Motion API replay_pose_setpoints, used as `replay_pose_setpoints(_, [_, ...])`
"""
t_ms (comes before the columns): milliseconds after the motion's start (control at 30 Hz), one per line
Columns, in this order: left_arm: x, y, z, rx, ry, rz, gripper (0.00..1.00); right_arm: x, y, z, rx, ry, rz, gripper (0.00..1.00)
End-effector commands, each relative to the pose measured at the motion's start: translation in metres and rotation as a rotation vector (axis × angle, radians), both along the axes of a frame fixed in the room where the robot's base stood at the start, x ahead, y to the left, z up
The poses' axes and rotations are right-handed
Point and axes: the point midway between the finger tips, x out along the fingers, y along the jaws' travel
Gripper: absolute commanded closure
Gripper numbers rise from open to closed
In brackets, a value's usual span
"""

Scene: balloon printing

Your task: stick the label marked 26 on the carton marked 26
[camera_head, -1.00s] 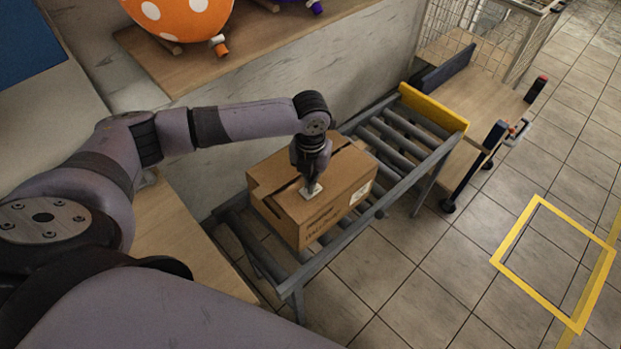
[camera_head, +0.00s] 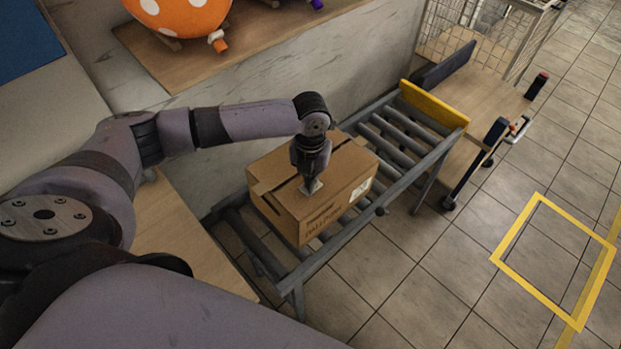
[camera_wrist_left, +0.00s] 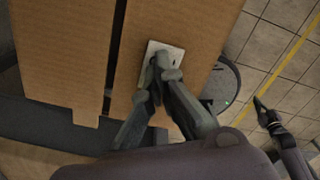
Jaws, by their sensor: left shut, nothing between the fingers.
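A brown cardboard carton (camera_head: 315,190) sits on the roller conveyor, with dark print on its near side and a white sticker on its right side. A small white label (camera_head: 314,187) is at the carton's top face, right under my left gripper's fingertips. In the left wrist view the label (camera_wrist_left: 151,58) lies against the brown cardboard, partly covered by the fingers. No number is readable. My left gripper (camera_head: 311,178) points down and is shut, with its tips at the label. What seems to be my right gripper (camera_wrist_left: 262,112) shows at the right of the left wrist view, its jaws unclear.
The grey roller conveyor (camera_head: 402,140) ends at a yellow stop (camera_head: 433,107). A wooden-topped cart (camera_head: 492,95) stands beyond it. An orange spotted balloon (camera_head: 180,14) rests on a wooden shelf (camera_head: 250,40) behind. The floor right of the conveyor is clear, with a yellow taped square (camera_head: 537,198).

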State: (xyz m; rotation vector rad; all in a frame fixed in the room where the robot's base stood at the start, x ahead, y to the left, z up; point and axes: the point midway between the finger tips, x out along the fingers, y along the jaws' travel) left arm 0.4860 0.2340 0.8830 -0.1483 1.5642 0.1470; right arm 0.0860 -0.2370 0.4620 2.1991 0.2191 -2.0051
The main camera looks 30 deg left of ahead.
Motion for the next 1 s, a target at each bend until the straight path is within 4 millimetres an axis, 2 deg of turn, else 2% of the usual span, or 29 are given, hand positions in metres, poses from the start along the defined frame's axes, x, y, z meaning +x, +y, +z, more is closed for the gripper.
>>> replay_pose_setpoints(1000, [-0.0014, 0.0006, -0.0026, 0.002, 0.004, 0.0, 1.0, 0.0002, 0.0026, 0.0062, 0.003, 0.0, 0.0, 1.0])
